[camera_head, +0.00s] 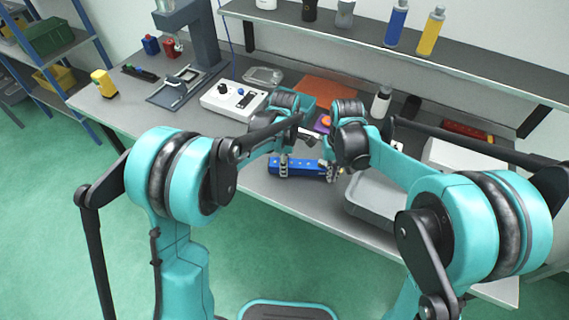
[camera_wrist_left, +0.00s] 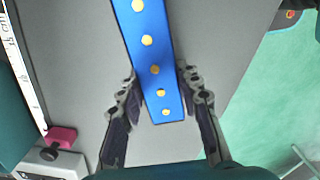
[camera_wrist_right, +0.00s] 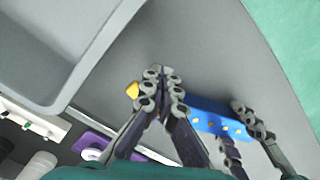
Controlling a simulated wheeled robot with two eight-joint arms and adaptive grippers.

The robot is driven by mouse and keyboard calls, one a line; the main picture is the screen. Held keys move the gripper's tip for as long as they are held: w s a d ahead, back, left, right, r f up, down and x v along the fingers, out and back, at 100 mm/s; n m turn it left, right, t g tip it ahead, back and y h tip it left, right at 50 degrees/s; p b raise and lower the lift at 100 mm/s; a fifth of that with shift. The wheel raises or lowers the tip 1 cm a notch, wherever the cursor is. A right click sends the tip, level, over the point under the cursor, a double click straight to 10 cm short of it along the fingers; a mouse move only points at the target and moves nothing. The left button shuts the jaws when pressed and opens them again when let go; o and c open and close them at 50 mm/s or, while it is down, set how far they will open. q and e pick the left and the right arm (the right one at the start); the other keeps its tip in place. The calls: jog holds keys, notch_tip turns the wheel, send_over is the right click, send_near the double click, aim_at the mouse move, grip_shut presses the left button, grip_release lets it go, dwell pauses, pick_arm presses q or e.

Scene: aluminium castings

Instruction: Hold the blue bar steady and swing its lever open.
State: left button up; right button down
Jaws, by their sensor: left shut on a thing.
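The blue bar (camera_head: 300,167) with yellow dots lies near the table's front edge in the head view. My left gripper (camera_head: 283,167) is shut across its left part; in the left wrist view my left gripper's fingers (camera_wrist_left: 158,92) flank the blue bar (camera_wrist_left: 150,55) near one end. My right gripper (camera_head: 334,170) is at the bar's right end. In the right wrist view my right gripper's fingertips (camera_wrist_right: 162,76) are together, beside a small yellow-orange piece (camera_wrist_right: 132,90). The blue bar (camera_wrist_right: 205,118) runs behind these fingers. I cannot make out the lever itself.
A grey tray (camera_head: 372,200) stands just right of the bar, and its wall (camera_wrist_right: 62,95) is close in the right wrist view. A white control box (camera_head: 232,100) sits behind left. The table edge is close in front of the bar.

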jog(key=shift+w+d, duration=0.25)
jog(key=shift+d, duration=0.1)
jog(key=shift+w+d, duration=0.15)
jog(key=shift+w, duration=0.1)
dwell(0.3)
jog(key=shift+w+d, duration=0.3)
jog(key=shift+w, duration=0.05)
dwell(0.4)
jog(key=shift+w+d, duration=0.1)
jog(key=shift+w, duration=0.05)
notch_tip(320, 180, up, 7)
jog(key=s, duration=0.1)
jog(key=shift+a, duration=0.35)
dwell(0.6)
jog(key=shift+s, duration=0.1)
